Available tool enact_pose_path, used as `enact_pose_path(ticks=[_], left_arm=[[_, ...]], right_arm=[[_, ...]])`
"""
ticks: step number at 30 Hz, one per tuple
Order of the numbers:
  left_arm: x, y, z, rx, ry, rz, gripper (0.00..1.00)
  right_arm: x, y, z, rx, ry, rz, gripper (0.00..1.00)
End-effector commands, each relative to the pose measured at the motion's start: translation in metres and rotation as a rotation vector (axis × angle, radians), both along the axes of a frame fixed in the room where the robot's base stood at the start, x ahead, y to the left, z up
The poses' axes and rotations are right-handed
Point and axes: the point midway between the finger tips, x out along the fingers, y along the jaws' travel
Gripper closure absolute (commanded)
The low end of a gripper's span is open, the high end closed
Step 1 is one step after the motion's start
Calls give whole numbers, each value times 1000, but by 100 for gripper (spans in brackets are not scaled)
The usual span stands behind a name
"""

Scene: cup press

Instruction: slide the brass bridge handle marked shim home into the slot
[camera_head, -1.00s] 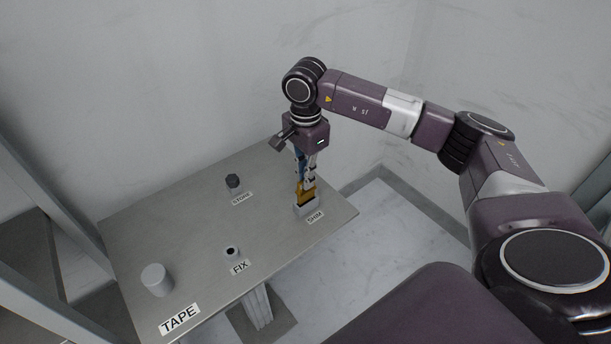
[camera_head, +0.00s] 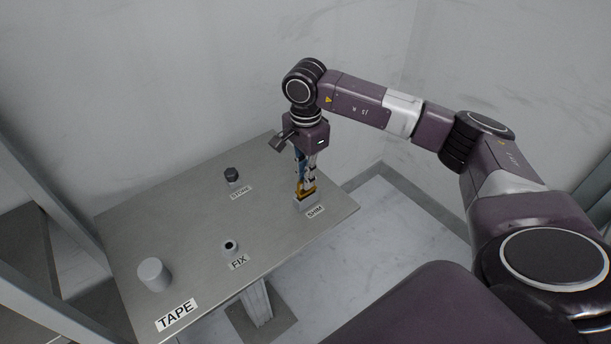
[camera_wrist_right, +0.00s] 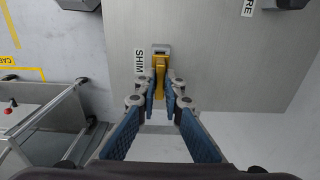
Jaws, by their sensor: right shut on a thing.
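The brass bridge handle (camera_head: 306,187) stands upright at the grey slot block (camera_head: 304,204) beside the SHIM label (camera_head: 314,212), near the table's right end. My right gripper (camera_head: 306,181) points down from above and is shut on the handle. In the right wrist view the yellow handle (camera_wrist_right: 159,72) lies between the fingertips, and its far end meets the slot block (camera_wrist_right: 161,48). How deep the handle's lower end sits in the slot is hidden. My left gripper is not in view.
The metal table (camera_head: 190,215) also carries a dark knob (camera_head: 231,174) by the STORE label, a small socket (camera_head: 230,247) by the FIX label and a white cylinder (camera_head: 154,274) by the TAPE label. Bare tabletop lies between them. Walls stand behind.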

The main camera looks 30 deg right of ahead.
Motion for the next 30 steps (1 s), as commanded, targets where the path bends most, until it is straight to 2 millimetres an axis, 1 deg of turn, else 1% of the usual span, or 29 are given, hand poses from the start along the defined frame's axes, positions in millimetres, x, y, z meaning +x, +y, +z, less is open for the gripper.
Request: enact_pose_path(ticks=[15,16,21,30], left_arm=[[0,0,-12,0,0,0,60],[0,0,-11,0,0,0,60],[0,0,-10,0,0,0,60],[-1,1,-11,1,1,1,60]], right_arm=[[0,0,-13,0,-1,0,100],[0,0,-12,0,-1,0,90],[0,0,-12,0,-1,0,71],[0,0,-12,0,1,0,71]])
